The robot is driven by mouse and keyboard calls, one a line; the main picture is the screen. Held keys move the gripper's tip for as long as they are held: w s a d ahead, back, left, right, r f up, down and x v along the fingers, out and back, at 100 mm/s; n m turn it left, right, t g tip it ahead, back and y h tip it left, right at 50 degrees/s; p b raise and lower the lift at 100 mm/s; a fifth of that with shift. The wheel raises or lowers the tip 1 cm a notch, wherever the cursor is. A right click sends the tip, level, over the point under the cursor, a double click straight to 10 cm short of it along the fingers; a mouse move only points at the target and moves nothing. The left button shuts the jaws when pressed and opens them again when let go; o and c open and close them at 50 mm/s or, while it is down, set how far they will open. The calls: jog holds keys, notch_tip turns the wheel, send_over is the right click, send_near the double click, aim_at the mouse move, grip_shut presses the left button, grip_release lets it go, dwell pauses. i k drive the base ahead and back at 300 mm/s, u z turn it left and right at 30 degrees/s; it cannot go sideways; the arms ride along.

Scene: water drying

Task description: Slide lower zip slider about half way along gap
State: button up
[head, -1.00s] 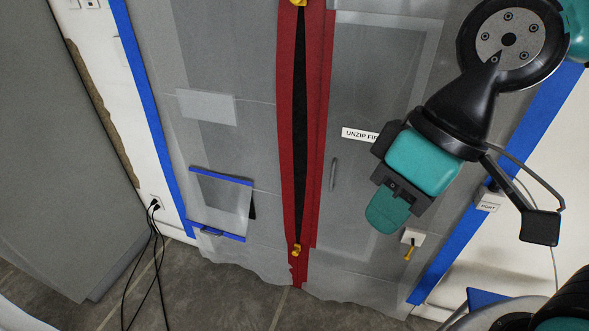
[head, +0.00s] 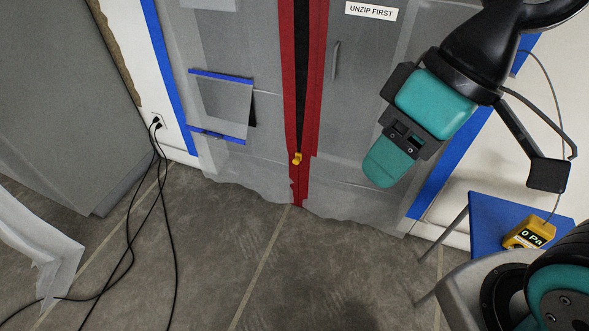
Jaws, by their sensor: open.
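The lower zip slider (head: 297,158) is a small yellow piece near the bottom of the red zip strip (head: 312,110) on the grey plastic sheet. Above it the dark gap (head: 301,70) runs up between the red edges and out of the top of the view. Below it the red edges meet. My gripper (head: 385,160), teal and black, is to the right of the slider, apart from it and nearer to the camera. It is open and holds nothing that I can see. The upper slider is out of view.
A label reading "UNZIP FIRST" (head: 371,11) and a grey handle (head: 336,61) are right of the zip. A blue-edged flap (head: 224,105) is at left. Black cables (head: 150,220) lie on the left floor. A blue stool (head: 490,225) bears a yellow gauge (head: 530,233) at right.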

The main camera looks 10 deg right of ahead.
aim_at(298, 156)
jog(key=u, duration=1.5)
jog(key=i, duration=1)
jog(key=z, duration=2.45)
